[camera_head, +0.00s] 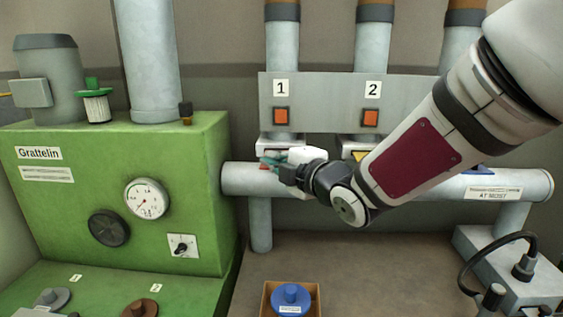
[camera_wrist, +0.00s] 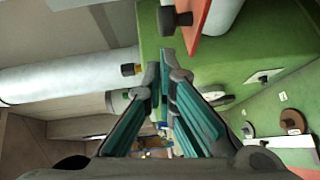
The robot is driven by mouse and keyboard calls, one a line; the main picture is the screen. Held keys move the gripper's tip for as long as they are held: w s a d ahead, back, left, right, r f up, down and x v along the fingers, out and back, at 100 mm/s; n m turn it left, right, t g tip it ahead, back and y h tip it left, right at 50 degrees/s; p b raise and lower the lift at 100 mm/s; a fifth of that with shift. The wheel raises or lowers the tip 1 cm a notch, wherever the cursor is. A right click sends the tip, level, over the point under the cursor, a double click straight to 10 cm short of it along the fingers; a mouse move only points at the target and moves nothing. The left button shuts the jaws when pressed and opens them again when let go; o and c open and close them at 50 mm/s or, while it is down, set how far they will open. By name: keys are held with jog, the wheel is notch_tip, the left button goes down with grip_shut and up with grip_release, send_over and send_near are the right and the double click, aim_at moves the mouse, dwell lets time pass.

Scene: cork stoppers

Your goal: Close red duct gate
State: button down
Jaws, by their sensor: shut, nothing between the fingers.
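The red duct gate is a flat red plate (camera_wrist: 206,22) with a dark knob at the top of the wrist view. In the head view only a small red part (camera_head: 265,167) shows beside my fingers, under the duct marked 1; my gripper and wrist hide much of it. My gripper (camera_head: 270,160) has teal fingers and is shut with nothing in it. It is in front of the duct 1 housing. In the wrist view my fingertips (camera_wrist: 160,76) are just below the red plate and its knob. I cannot tell whether they touch.
A grey panel (camera_head: 330,95) with signs 1 and 2 is behind my arm. A yellow gate (camera_head: 359,155) and a blue gate (camera_head: 478,168) are partly hidden by it. A horizontal pipe (camera_head: 238,178) runs below. The green machine (camera_head: 85,220) stands left.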

jog(key=shift+w+d+f, duration=0.1)
jog(key=shift+w, duration=0.6)
jog(key=w+b, duration=0.2)
jog(key=w, duration=0.2)
jog(key=w+b, duration=0.2)
jog(key=w, duration=0.1)
jog(key=shift+w+d+f, duration=0.15)
jog(key=shift+w, duration=0.45)
jog(key=shift+r, duration=0.25)
